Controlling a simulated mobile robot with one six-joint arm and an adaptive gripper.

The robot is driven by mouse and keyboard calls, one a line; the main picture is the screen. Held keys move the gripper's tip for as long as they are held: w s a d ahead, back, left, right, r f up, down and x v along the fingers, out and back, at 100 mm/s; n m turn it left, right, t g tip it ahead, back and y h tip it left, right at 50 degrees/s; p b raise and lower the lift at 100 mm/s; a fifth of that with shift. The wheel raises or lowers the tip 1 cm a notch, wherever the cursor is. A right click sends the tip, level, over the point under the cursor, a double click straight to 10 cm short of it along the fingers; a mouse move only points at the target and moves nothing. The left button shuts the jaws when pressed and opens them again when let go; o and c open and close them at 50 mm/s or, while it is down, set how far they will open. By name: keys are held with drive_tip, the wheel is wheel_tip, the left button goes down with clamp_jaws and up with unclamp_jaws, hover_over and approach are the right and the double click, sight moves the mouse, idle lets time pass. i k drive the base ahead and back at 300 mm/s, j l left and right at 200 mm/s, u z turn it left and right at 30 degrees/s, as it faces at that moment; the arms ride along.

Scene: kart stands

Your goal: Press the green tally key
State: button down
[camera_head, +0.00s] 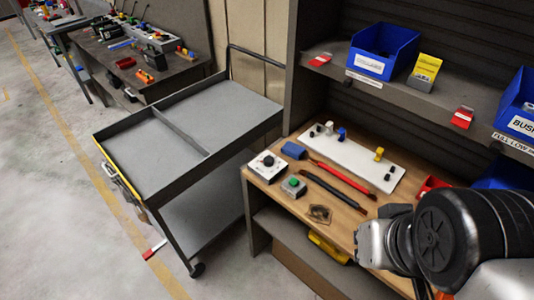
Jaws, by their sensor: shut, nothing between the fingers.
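The green tally key (293,182) is a round green button on top of a small grey box (294,190). The box stands near the front left edge of the wooden bench top (333,228). My arm shows at the lower right as a black joint and silver links, apart from the key and to its right. My gripper's fingers are not in view. Nothing covers the green key.
A white box with a dark knob (267,166) and a blue block (294,150) stand close to the key. Red and dark handled tools (342,178) lie right of it. A white board with pegs (352,160) lies behind. A grey cart (185,165) stands left of the bench.

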sight(294, 182)
drive_tip(key=i+j, duration=0.15)
drive_tip(key=j, duration=0.15)
drive_tip(key=i+j+z, duration=0.1)
drive_tip(key=j, duration=0.25)
drive_tip(key=i+j, duration=0.15)
drive_tip(key=j, duration=0.15)
drive_tip(key=i+j+z, duration=0.1)
drive_tip(key=j, duration=0.25)
drive_tip(key=i, duration=0.05)
